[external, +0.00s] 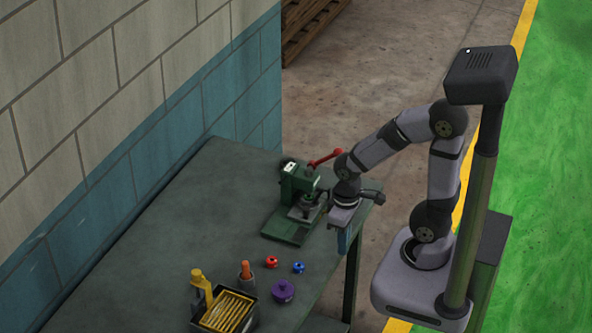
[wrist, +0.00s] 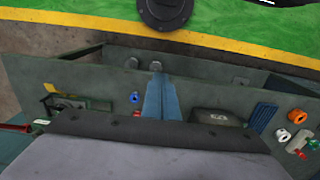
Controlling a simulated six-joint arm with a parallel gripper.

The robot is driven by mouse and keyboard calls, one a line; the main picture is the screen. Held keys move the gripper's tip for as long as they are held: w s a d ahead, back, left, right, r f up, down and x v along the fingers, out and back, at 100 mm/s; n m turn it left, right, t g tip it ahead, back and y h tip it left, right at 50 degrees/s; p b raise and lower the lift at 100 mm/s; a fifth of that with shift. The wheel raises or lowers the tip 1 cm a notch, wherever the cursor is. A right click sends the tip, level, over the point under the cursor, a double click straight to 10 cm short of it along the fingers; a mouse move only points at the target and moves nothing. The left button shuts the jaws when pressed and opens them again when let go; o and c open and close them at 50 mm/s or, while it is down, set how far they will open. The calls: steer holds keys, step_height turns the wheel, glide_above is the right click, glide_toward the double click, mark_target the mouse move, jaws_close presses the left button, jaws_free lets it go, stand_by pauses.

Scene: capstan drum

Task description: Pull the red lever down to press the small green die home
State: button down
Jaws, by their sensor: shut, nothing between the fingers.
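The green arbor press (external: 290,200) stands at the table's far right corner. Its red lever (external: 325,157) sticks out to the upper right from the top of the press, ending in a red knob close to my wrist. The lever also shows at the left edge of the wrist view (wrist: 14,127). My gripper (external: 344,243), with blue fingers, points down beside the press, to its right, at the table's edge. The fingers are shut and empty, apart from the lever. I cannot make out the small green die at the press; my arm partly covers that area.
A red ring (external: 271,262), a blue ring (external: 298,267) and a purple lidded pot (external: 283,291) sit in front of the press. A dark tray (external: 211,326) holds yellow rods. The table's left part is clear.

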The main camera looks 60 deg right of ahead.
steer(key=shift+r+p, duration=0.45)
steer(key=shift+r, duration=0.45)
steer(key=c, duration=1.6)
jaws_free()
steer(key=shift+o, duration=0.8)
steer(key=shift+w+f, duration=0.15)
steer(key=shift+f, duration=0.1)
steer(key=w+d+f+m+t+b, duration=0.3)
steer(key=w+d+f+t+b, duration=0.15)
steer(key=w+b, duration=0.3)
steer(key=m+t+h+b, duration=0.5)
steer(key=m+h+b, duration=0.7)
steer(key=b, duration=0.6)
glide_toward(328, 158)
steer(key=d+f+h, duration=0.1)
steer(key=d, duration=0.4)
steer(key=shift+w+d+r+n+t+h+b, duration=0.3)
steer(key=shift+w+r+n+h+b, duration=0.4)
steer(key=shift+h+b, duration=0.4)
